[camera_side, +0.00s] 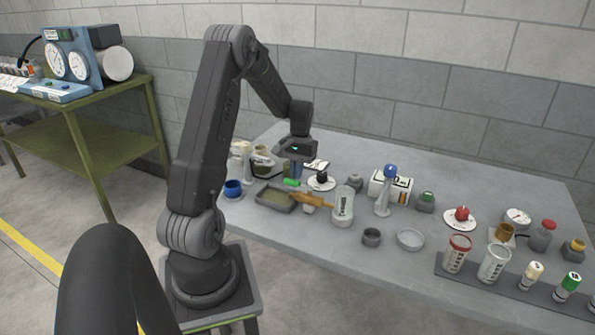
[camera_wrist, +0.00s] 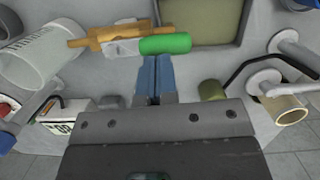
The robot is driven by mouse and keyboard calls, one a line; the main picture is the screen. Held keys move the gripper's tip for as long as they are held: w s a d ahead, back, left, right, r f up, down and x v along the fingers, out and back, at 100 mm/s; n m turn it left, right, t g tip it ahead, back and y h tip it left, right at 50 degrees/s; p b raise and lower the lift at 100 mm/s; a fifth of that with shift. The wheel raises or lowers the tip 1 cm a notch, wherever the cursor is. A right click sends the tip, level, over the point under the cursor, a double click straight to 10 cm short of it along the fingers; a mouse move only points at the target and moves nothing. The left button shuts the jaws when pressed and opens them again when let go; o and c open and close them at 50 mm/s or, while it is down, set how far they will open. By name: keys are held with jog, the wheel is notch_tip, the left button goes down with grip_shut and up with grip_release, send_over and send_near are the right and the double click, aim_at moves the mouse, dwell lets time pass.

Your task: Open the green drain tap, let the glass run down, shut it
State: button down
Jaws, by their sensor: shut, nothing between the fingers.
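The green drain tap handle (camera_side: 291,182) is a short green cylinder beside an orange-brown fitting (camera_side: 312,198). In the wrist view the green handle (camera_wrist: 165,43) lies just beyond my fingertips, with the orange-brown fitting (camera_wrist: 108,34) to its left. A clear glass cylinder with dark lettering (camera_side: 343,208) stands right of the fitting; it also shows in the wrist view (camera_wrist: 38,58). My gripper (camera_side: 294,174) points down above the green handle. Its blue fingers (camera_wrist: 154,62) are together and empty. I cannot tell whether they touch the handle, or the level in the glass.
A shallow tray with greenish contents (camera_side: 261,202) lies left of the fitting. A blue cup (camera_side: 233,188) stands at the left edge.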

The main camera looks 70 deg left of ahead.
jog(key=shift+s+d+n, duration=0.3)
jog(key=shift+s+n, duration=0.2)
jog(key=shift+n, duration=0.6)
jog(key=shift+s+d+n+t, duration=0.2)
jog(key=shift+s+n+t, duration=0.1)
jog(key=shift+n, duration=0.5)
jog(key=shift+s+d+n+t, duration=0.3)
jog(key=shift+d+n, duration=0.55)
jog(key=shift+n, duration=1.15)
jog(key=shift+s+d+n+t, duration=0.3)
jog(key=shift+d+n, duration=0.6)
jog(key=shift+n, duration=1.1)
jog(key=shift+s+d+n+t, duration=0.15)
jog(key=shift+d+n+t, duration=0.5)
jog(key=shift+n, duration=1.35)
jog(key=shift+d+n, duration=0.3)
jog(key=shift+w, duration=0.15)
jog(key=shift+w+a, duration=0.4)
jog(key=shift+w, duration=0.3)
